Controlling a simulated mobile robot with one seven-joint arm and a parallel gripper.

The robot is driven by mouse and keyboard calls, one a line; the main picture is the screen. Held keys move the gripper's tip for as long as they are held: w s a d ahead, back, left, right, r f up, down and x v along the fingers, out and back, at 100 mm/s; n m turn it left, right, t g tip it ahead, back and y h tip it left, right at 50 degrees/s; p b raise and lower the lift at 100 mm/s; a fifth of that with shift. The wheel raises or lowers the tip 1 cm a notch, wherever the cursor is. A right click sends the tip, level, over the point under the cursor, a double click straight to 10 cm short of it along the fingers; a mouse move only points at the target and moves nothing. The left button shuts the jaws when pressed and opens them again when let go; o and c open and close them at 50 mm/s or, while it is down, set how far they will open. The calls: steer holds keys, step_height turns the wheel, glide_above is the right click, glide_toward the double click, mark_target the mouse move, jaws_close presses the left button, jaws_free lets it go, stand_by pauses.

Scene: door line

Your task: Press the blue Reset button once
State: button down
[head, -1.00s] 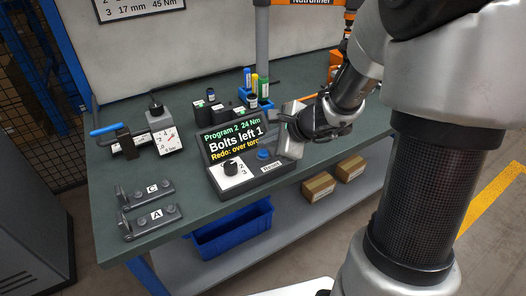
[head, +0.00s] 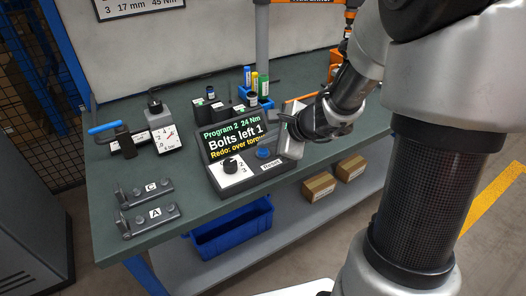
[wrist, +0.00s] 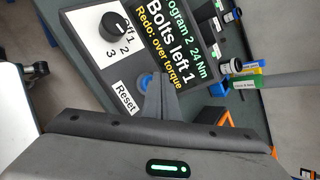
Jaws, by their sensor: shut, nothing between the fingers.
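The blue Reset button (head: 263,153) sits on the sloped front of a dark control box (head: 262,177), above a white label reading Reset. My gripper (head: 280,141) is at the box's right side, close to the button. In the wrist view the shut, empty fingers (wrist: 157,84) point at the button (wrist: 146,80) and overlap its right side. I cannot tell whether the fingertips touch it. The screen (head: 231,140) reads "Program 2 24 Nm", "Bolts left 1" and "Redo: over torque", the end partly hidden in the head view.
A black selector knob (head: 230,166) marked with numbers is left of the button. A dial gauge (head: 165,138), a blue-handled tool (head: 103,129) and brackets A and C (head: 150,215) lie to the left. Bottles and markers (head: 255,88) stand behind the box. The bench front is clear.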

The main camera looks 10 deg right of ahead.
mark_target(266, 152)
steer(key=shift+f+b, duration=0.45)
steer(key=shift+b, duration=0.15)
stand_by(0.7)
stand_by(0.4)
steer(key=shift+r+p, duration=0.7)
steer(key=shift+r, duration=0.2)
steer(key=shift+r, duration=0.1)
step_height(266, 152, up, 5)
steer(key=p, duration=0.4)
stand_by(0.4)
